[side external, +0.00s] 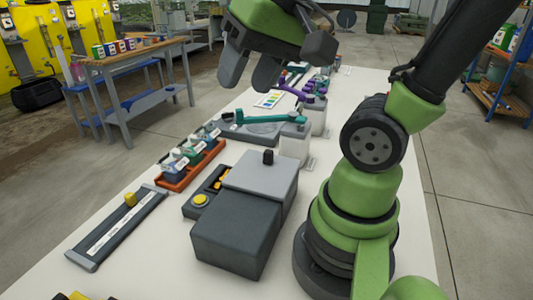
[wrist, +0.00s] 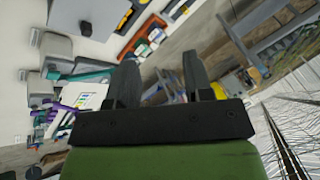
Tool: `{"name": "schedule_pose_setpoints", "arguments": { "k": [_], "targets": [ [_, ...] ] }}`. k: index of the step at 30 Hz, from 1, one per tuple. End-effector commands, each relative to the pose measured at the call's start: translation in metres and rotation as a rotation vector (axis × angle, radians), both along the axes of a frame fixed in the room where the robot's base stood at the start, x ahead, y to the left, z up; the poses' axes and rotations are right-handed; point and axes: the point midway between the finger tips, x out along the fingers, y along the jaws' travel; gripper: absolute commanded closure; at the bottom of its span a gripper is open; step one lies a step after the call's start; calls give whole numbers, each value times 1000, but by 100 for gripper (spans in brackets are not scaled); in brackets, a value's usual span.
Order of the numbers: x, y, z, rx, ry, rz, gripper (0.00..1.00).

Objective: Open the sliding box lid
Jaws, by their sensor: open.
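A box (side external: 236,232) stands on the bench in the side external view, with a dark grey front section. The light grey lid (side external: 258,180) covers its rear part and carries a small black knob (side external: 268,157). Whether there is any gap between the lid and the dark section cannot be told. The wrist view shows what seems to be part of the box (wrist: 88,12) at the top left, cut by the edge. My gripper (side external: 248,79) is high above the far part of the bench, well away from the box. Its fingers (wrist: 159,62) are apart and empty.
Left of the box are a panel with a yellow button (side external: 200,200) and an orange tray of bottles (side external: 178,182). A dark rail with a yellow knob (side external: 118,228) lies farther left. Behind stand teal-handled (side external: 262,119) and purple-handled parts.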

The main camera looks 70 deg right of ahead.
Motion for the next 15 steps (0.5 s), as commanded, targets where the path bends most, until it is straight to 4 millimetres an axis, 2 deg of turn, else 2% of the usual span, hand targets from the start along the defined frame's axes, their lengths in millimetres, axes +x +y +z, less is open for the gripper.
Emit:
{"name": "schedule_pose_setpoints", "arguments": {
  "k": [3,7,12,15],
  "targets": [
    [21,-35,-15,74,171,-202,53],
    [33,-77,-37,179,339,-414,53],
    [32,-130,-73,333,521,-660,53],
    [26,-151,-90,408,592,-761,53]
  ]
}}
